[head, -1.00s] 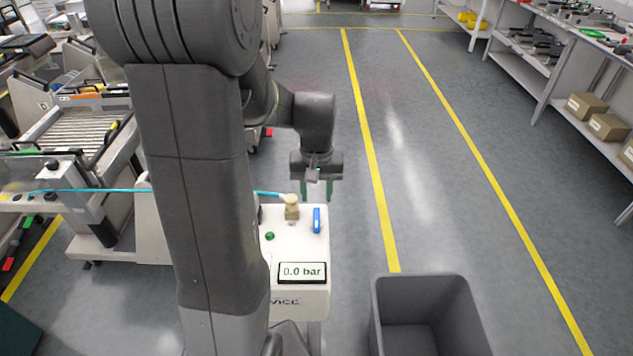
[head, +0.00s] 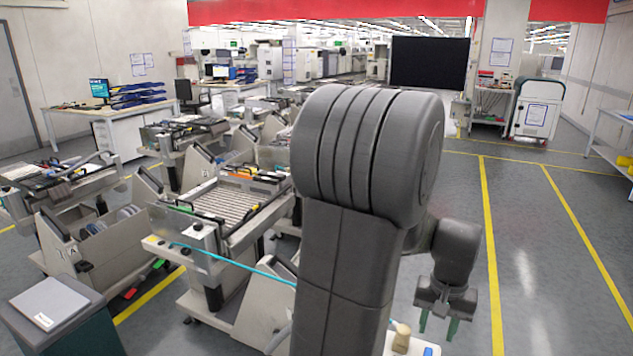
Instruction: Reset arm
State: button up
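My arm stands upright in the middle of the head view, and its outer part bends down on the right. My gripper (head: 438,325) hangs at the lower right with its two green fingers pointing down. The fingers are apart, with nothing between them. Just below and left of it, the top of a white panel unit (head: 394,345) shows at the bottom edge, with a beige knob (head: 402,337) and a blue lever (head: 428,351). The rest of that unit is out of frame.
A feeder trolley (head: 205,238) stands left of my arm, and a light-blue hose (head: 235,263) runs from it behind my arm. More trolleys stand farther back. A dark bin (head: 75,330) with a grey lid is at lower left. The yellow-lined aisle (head: 520,260) on the right is clear.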

notch_tip(320, 180, down, 13)
jog(key=shift+r, duration=0.15)
jog(key=shift+n, duration=0.3)
dwell(0.5)
